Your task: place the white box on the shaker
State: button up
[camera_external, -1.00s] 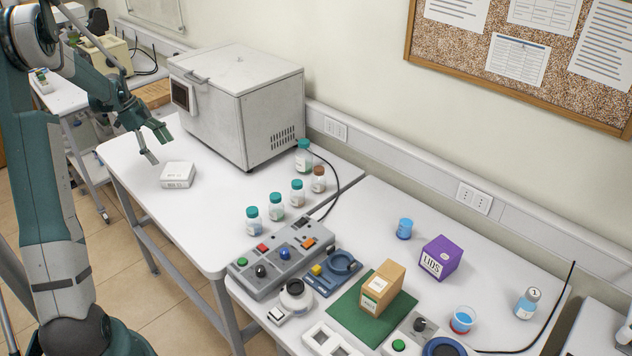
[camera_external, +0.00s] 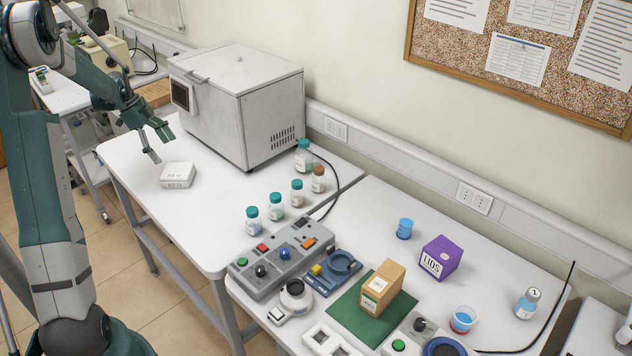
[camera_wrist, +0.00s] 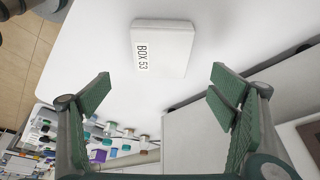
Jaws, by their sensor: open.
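The white box (camera_external: 178,175) lies flat on the left table, in front of the large grey-white machine. In the wrist view the white box (camera_wrist: 163,47) shows the label "BOX 53" and sits beyond my fingertips. My gripper (camera_external: 158,146) is open and empty, just above and behind the box. Its green fingers are spread wide in the wrist view (camera_wrist: 160,80). I cannot tell for sure which device is the shaker; a blue device with a round plate (camera_external: 340,268) and another with a dark blue round top (camera_external: 443,347) stand on the right table.
The large lidded machine (camera_external: 237,105) stands close behind the box. Several capped bottles (camera_external: 275,203) stand right of it. A grey control panel (camera_external: 280,256), a brown box (camera_external: 381,286) on a green mat (camera_external: 343,310) and a purple box (camera_external: 440,257) occupy the right table.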

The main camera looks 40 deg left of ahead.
jog(key=w+d+r+n+y, duration=0.15)
jog(key=d+r, duration=0.35)
jog(key=d, duration=0.7)
jog(key=w+d+r+n, duration=0.1)
jog(key=w+d+r, duration=0.1)
jog(key=d+r, duration=0.65)
jog(key=w+d+r+n+y, duration=0.1)
jog(key=w+d+r+n, duration=0.15)
jog(key=d, duration=1.25)
jog(key=s+d+n+t, duration=0.1)
jog(key=s+d, duration=0.5)
jog(key=d, duration=0.4)
jog(key=s+d+n+t, duration=0.1)
jog(key=s+d, duration=0.4)
jog(key=d, duration=0.4)
jog(key=s+d+n+t, duration=0.1)
jog(key=s+d+t, duration=0.1)
jog(key=s+d, duration=0.4)
jog(key=d, duration=0.4)
jog(key=shift+s+d+n+y, duration=0.3)
jog(key=shift+d+n+y, duration=0.05)
jog(key=shift+n, duration=0.05)
